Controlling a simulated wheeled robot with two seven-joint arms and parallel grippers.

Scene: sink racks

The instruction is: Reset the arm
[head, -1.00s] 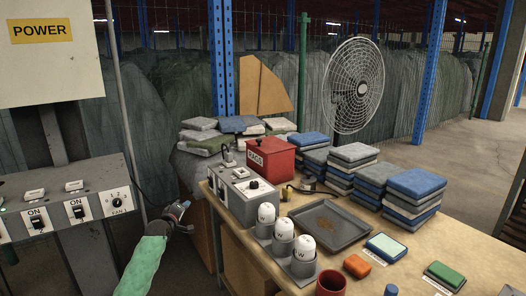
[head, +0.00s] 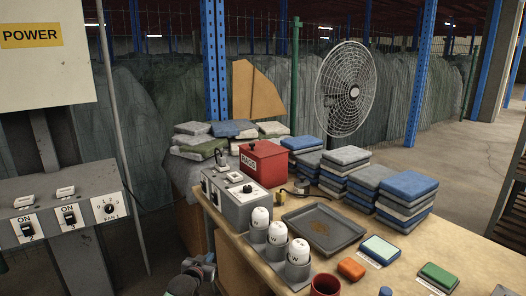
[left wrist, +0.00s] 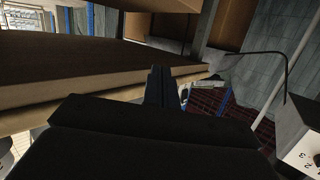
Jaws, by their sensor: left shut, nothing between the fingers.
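My left gripper (head: 202,266) is low in the head view, in front of the table's left end and below the grey control box. It is shut and empty. In the left wrist view its dark fingers (left wrist: 160,88) are together, with the table edge (left wrist: 90,77) close beside them. The fingertips are small and dark in the head view. My right gripper does not show in either view.
The wooden table (head: 455,247) carries a grey control box (head: 238,205), a red rags box (head: 264,162), a grey tray (head: 300,220), white-capped bottles and stacked cloths. A switch panel (head: 60,208) stands at left. A fan (head: 345,88) stands behind.

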